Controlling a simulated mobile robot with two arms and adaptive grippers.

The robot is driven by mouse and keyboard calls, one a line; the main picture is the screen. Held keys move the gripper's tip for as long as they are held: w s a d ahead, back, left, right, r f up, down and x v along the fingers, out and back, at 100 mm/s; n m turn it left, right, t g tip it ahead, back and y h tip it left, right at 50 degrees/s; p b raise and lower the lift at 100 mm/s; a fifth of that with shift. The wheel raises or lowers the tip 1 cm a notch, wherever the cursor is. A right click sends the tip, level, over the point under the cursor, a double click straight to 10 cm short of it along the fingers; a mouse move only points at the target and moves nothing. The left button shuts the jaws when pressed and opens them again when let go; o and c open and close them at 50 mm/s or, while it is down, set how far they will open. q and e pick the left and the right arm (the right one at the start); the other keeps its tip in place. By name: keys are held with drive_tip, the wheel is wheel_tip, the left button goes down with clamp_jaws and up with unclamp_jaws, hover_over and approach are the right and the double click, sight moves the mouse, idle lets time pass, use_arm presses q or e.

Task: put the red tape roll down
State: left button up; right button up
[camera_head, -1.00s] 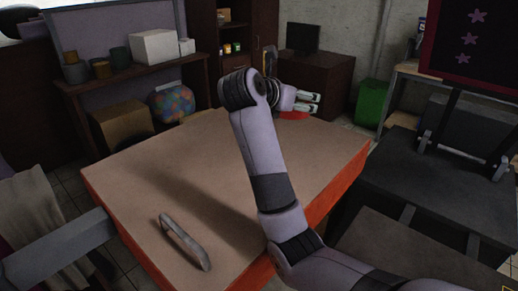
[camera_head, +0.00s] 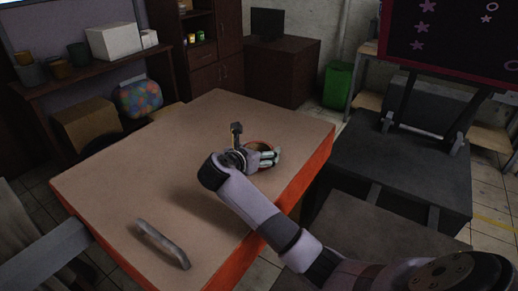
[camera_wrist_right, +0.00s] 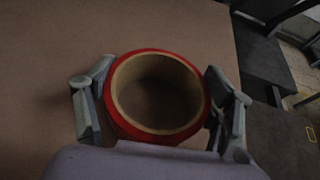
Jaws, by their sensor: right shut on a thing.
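The red tape roll (camera_wrist_right: 122,122) has a red outside and a tan inner ring. In the right wrist view it sits with its hole facing the camera, between the two fingers of my right gripper, which press on its left and right sides. In the head view my right gripper (camera_head: 272,157) is over the right part of the table (camera_head: 190,130), and the tape roll (camera_head: 257,146) shows partly behind the fingers. The roll is at or just above the tabletop; I cannot tell whether it touches. My left gripper is not in view.
A grey handle-shaped bar (camera_head: 163,244) lies on the table's near left part. The tabletop's middle and far side are clear. Dark machine bases (camera_head: 420,160) stand right of the table. A shelf with pots and a white box (camera_head: 114,41) stands behind left.

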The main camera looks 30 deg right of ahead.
drive_tip(key=shift+f, duration=0.1)
drive_tip(key=shift+f, duration=0.15)
drive_tip(key=o, duration=1.2)
drive_tip(key=shift+r, duration=0.25)
drive_tip(key=shift+s+a, duration=0.1)
drive_tip(key=shift+a, duration=0.25)
drive_tip(key=b+v, duration=0.3)
drive_tip(key=v, duration=0.7)
drive_tip(key=shift+s+a+r, duration=0.2)
drive_tip(key=shift+a, duration=0.05)
drive_tip(key=shift+s+a+r, duration=0.15)
drive_tip(key=shift+a+r, duration=0.05)
drive_tip(key=shift+a, duration=0.05)
